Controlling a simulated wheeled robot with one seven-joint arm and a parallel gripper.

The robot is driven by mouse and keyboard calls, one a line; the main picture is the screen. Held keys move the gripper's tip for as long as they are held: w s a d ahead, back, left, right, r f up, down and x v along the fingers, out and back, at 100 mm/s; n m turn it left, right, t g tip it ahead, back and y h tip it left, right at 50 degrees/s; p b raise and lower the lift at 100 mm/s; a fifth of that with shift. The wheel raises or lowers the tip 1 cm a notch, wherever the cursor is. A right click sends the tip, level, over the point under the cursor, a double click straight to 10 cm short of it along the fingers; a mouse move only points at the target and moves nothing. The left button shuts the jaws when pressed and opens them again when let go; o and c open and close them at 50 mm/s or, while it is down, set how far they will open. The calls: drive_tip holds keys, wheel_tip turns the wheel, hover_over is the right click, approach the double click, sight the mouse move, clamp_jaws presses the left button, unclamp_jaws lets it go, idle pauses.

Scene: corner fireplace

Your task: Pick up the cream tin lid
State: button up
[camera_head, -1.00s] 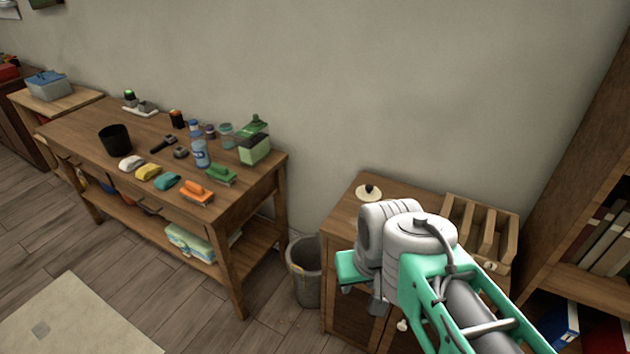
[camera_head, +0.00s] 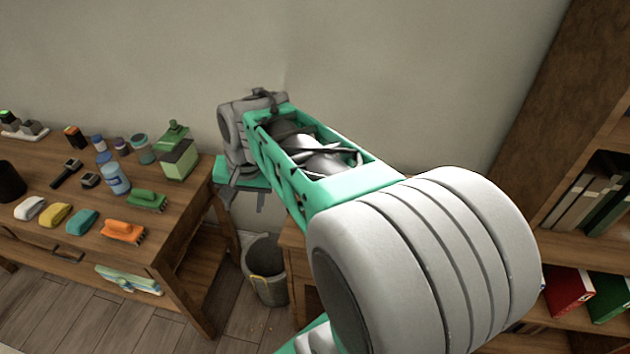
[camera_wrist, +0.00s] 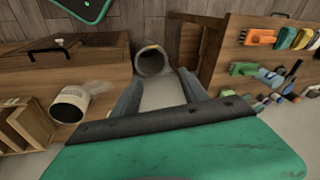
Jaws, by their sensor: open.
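The cream tin lid is not visible now. In the earlier head view it lay on top of the wooden cabinet (camera_wrist: 60,68) near the wall, a pale disc with a dark knob. My arm now covers that part of the cabinet in the head view. A cream round tin (camera_wrist: 72,103) is on the cabinet at the left of the wrist view. My gripper (camera_wrist: 159,78) is open with nothing between its fingers. In the head view my gripper (camera_head: 243,198) hangs by the wall, above the gap between table and cabinet.
A grey bin (camera_head: 266,270) stands on the floor between the wooden worktable (camera_head: 190,215) and the cabinet. The table holds brushes, bottles and a green box (camera_head: 180,160). A divided wooden organizer (camera_wrist: 22,125) is beside the tin. A bookshelf (camera_head: 560,130) stands at right.

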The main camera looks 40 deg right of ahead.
drive_tip(key=w+d+f+m+p, duration=0.1)
drive_tip(key=w+d+f+m, duration=0.1)
drive_tip(key=w+d+m, duration=0.3)
drive_tip(key=w+d+f+m+y, duration=0.1)
drive_tip(key=d+m, duration=0.3)
drive_tip(key=d, duration=0.4)
drive_tip(key=w+d+f+m+p, duration=0.1)
drive_tip(key=w+d+f+m, duration=0.1)
drive_tip(key=w+d+m, duration=0.3)
drive_tip(key=s+d+f+m+y+p, duration=0.1)
drive_tip(key=s+d+f+m, duration=0.15)
drive_tip(key=d, duration=0.35)
drive_tip(key=s+d+f+m, duration=0.2)
drive_tip(key=d+f+m, duration=0.2)
drive_tip(key=d, duration=0.3)
drive_tip(key=x, duration=0.2)
drive_tip(key=p+x, duration=0.1)
drive_tip(key=x, duration=0.2)
drive_tip(key=d+x, duration=0.1)
drive_tip(key=x, duration=0.1)
drive_tip(key=shift+f+p, duration=0.4)
drive_tip(key=shift+f, duration=0.1)
drive_tip(key=shift+t, duration=0.3)
drive_tip(key=shift+c, duration=0.2)
clamp_jaws()
